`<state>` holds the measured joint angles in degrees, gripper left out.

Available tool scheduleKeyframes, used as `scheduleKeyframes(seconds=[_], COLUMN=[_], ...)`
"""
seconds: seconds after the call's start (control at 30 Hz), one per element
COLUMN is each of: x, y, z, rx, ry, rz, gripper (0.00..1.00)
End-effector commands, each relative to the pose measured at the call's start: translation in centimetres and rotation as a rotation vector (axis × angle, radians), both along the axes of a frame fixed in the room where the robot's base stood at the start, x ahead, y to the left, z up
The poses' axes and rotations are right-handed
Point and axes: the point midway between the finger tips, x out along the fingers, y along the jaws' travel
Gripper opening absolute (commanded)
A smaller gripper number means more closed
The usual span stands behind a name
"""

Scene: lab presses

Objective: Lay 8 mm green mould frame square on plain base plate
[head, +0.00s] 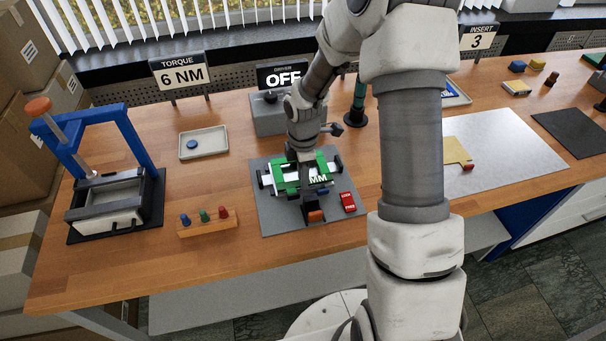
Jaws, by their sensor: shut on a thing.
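My gripper (300,157) points down over the grey mat in the head view and is shut on the green mould frame (281,187) at its far side. White lettering ending in "MM" shows on the frame's near right corner. A pale plate (264,181), perhaps the base plate, shows under and beside the frame between dark side clamps. The frame looks roughly in line with this plate. I cannot tell whether it touches the plate or hangs just above it.
An orange-tipped dark clamp (314,215) and a red block (348,202) stand close by on the grey mat (277,222). A blue press (108,180), a peg rack (207,222) and a tray (204,142) are to the left. A grey box (268,118) stands behind.

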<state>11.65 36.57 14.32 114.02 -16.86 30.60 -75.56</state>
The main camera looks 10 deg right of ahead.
Motion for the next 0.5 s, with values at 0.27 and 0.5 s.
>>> scheduleKeyframes(seconds=[0.27, 0.5], x=[0.05, 0.48], y=[0.0, 0.0], z=[0.04, -0.08], rx=[0.0, 0.0], ry=[-0.001, 0.0], rz=[0.0, 0.0], gripper=[0.0, 0.0])
